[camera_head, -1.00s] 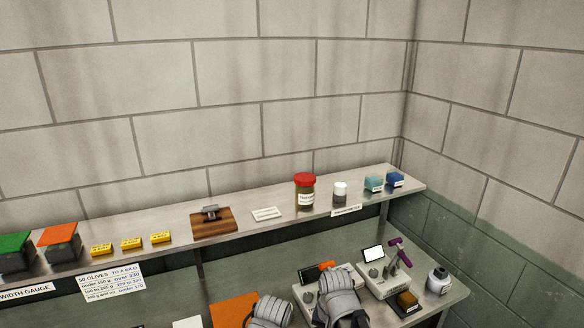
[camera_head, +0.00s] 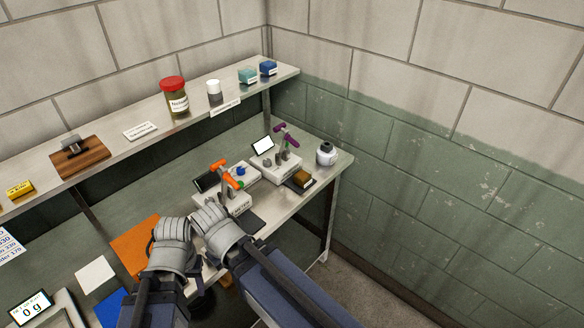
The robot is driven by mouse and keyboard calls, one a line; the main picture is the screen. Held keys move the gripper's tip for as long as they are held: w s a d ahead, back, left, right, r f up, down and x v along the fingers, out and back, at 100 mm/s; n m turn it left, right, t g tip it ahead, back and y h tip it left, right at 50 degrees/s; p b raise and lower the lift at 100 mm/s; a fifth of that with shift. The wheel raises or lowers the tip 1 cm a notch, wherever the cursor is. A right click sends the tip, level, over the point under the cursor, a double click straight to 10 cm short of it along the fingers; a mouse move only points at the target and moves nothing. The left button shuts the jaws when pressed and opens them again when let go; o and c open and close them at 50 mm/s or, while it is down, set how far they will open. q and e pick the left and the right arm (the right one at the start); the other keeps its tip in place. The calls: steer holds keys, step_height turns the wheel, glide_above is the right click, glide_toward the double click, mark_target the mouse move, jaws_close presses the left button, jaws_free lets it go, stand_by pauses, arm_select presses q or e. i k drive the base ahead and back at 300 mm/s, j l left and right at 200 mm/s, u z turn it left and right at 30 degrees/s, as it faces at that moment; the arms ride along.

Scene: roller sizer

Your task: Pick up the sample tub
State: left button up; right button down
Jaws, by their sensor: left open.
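No thing in view has a label that I can read as sample tub. A small tub with a white lid (camera_head: 214,93) stands upright on the wall shelf, right of a larger red-lidded jar (camera_head: 174,97). A squat white container with a dark top (camera_head: 326,154) stands at the right end of the bench. My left gripper (camera_head: 172,231) is open over the bench near the orange mat, apart from all of these. My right gripper (camera_head: 209,218) is beside it, near the orange-handled device; its fingers are not clear.
On the bench are an orange mat (camera_head: 134,247), an orange-handled device (camera_head: 238,202) and a purple-handled device (camera_head: 274,160). The bench ends at a green wall.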

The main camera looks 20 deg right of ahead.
mark_target(302, 178)
steer(key=i+l+z, duration=0.15)
steer(key=l, duration=0.25)
steer(key=l+z, duration=0.15)
steer(key=l, duration=0.3)
steer(key=i+l+z, duration=0.15)
steer(key=l, duration=0.2)
steer(key=i+l, duration=0.05)
